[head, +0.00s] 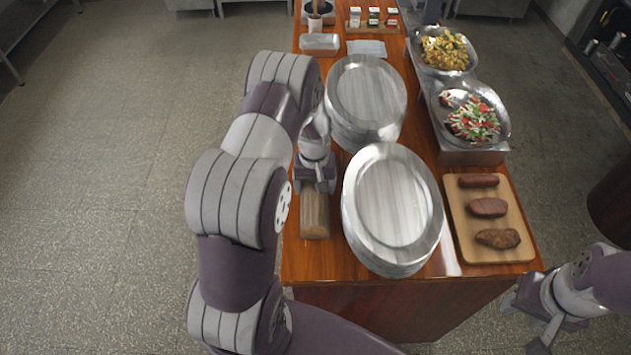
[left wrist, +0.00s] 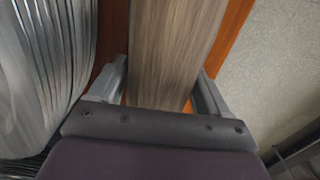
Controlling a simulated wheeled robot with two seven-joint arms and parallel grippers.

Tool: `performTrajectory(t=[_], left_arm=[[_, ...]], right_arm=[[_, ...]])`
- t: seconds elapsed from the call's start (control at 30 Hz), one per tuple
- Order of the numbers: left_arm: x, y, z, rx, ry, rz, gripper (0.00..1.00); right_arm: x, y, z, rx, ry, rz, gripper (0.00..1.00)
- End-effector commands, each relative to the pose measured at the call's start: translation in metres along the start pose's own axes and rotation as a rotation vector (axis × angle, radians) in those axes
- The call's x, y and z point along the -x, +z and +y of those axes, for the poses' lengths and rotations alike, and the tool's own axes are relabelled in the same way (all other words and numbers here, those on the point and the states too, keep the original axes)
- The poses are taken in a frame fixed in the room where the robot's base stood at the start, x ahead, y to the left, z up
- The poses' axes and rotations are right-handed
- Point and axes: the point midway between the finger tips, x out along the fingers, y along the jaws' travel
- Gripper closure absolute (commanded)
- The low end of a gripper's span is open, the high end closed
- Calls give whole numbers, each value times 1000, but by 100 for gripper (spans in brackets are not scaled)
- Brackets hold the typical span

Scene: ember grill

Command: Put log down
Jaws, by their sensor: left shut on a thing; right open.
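A brown wooden log (head: 314,218) lies lengthwise along the left edge of the wooden counter (head: 310,265), beside the nearer stack of plates. My left gripper (head: 315,184) is shut on the log's far part, pointing down over it. In the left wrist view the log (left wrist: 172,50) runs between the two fingers (left wrist: 165,90). Whether the log touches the counter or hangs just above it, I cannot tell. My right gripper (head: 535,325) is open and empty, off the counter's near right corner.
Two stacks of metal plates, near (head: 392,205) and far (head: 366,95), stand close to the log. A cutting board (head: 460,240) with meat is at the right. Two bowls of food (head: 437,104) stand behind it. Left of the counter is open floor.

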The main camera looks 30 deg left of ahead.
Motion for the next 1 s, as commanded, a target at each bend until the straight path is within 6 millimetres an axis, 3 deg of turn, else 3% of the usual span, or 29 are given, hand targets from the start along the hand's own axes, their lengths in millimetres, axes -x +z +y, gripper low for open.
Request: performTrajectory(t=[0.33,0.37,0.4,0.73,1.0], left_arm=[[-3,-2,0,0,1,4,89],[-3,-1,0,0,1,2,12],[-3,-1,0,0,0,2,0],[4,-1,0,0,1,4,0],[61,-2,0,0,2,8,0]], right_arm=[[-3,0,0,0,0,0,57],[-2,0,0,0,0,0,57],[-2,0,0,0,0,0,57],[-3,0,0,0,0,0,57],[-20,2,0,0,0,0,57]])
